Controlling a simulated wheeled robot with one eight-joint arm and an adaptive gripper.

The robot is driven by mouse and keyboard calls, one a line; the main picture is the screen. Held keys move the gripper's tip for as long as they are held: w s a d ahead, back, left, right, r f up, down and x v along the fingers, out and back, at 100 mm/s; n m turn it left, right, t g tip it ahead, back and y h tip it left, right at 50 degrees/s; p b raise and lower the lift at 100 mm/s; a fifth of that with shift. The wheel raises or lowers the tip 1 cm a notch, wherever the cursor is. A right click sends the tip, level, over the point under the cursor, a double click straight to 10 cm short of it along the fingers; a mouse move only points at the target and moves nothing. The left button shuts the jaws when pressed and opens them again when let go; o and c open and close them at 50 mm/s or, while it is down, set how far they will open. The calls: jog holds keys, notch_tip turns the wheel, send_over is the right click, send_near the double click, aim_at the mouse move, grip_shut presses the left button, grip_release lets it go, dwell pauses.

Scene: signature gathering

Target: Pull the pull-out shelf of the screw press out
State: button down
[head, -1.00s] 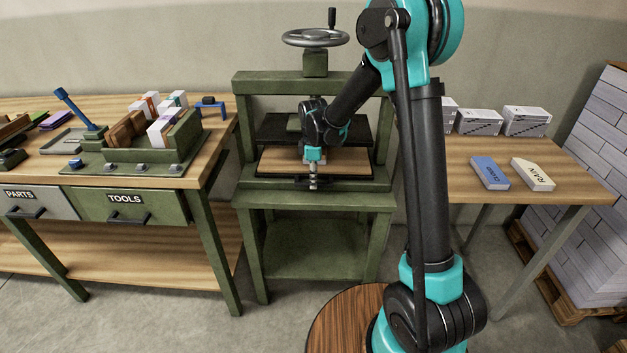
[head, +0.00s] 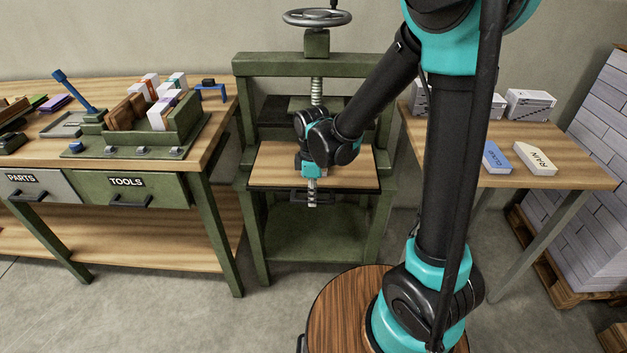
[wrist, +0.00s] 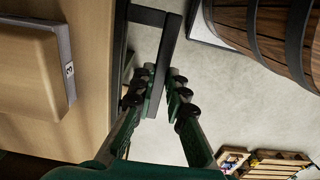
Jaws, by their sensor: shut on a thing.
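The green screw press (head: 275,66) stands in the middle of the head view, with a handwheel (head: 316,18) on top. Its pull-out shelf (head: 356,172), a wooden board, sticks out of the front toward me. My gripper (head: 311,188) is at the shelf's front edge, shut on its black handle (head: 326,200). In the wrist view my gripper (wrist: 160,95) has its fingers on either side of the dark handle bar (wrist: 166,50). The shelf (wrist: 20,135) lies to the left there, with a pale block (wrist: 30,70) labelled 3 on it. My gripper partly hides the shelf in the head view.
A workbench with a tools drawer (head: 125,187) stands close on the left. A side table (head: 580,178) with blue and white blocks is on the right, by a stacked pallet (head: 545,270).

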jog(key=s, duration=0.7)
jog(key=shift+s, duration=0.3)
jog(key=c, duration=1.5)
grip_release()
jog(key=shift+c, duration=0.2)
notch_tip(320, 180, up, 12)
jog(key=d+f+m+t, duration=0.2)
jog(key=d+f+m, duration=0.2)
jog(key=d+m, duration=0.5)
jog(key=d+f+m+t, duration=0.2)
jog(key=d+f+m, duration=0.3)
jog(key=d+m, duration=0.4)
jog(key=d, duration=0.4)
jog(key=shift+s+d+f, duration=0.2)
jog(key=shift+s+f, duration=0.05)
jog(key=shift+s, duration=0.1)
